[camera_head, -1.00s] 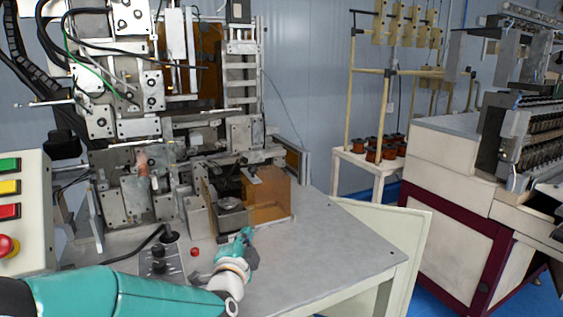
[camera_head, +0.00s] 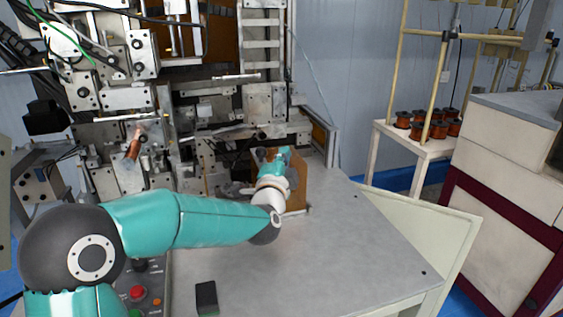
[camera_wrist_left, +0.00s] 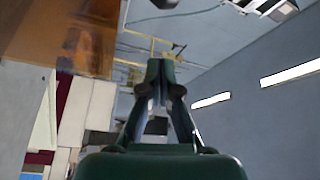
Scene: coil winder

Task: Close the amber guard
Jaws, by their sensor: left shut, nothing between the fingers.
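The amber guard (camera_head: 297,181) is a see-through orange-brown panel on the winder's table. In the head view my left arm covers much of it, and how far it stands open is hard to tell. In the left wrist view the amber guard (camera_wrist_left: 55,30) fills the upper left, close to the camera. My left gripper (camera_head: 275,157) is at the guard, overlapping it in the head view; contact cannot be told. In the left wrist view its fingers (camera_wrist_left: 159,75) are together and empty, with the panel to their left. My right gripper is not in view.
The coil winder (camera_head: 130,100) stands behind and left of the guard. A control box with a red button (camera_head: 137,293) and a small black block (camera_head: 206,298) are in front. The grey tabletop (camera_head: 340,240) is clear on the right. A rack with copper spools (camera_head: 437,130) stands beyond.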

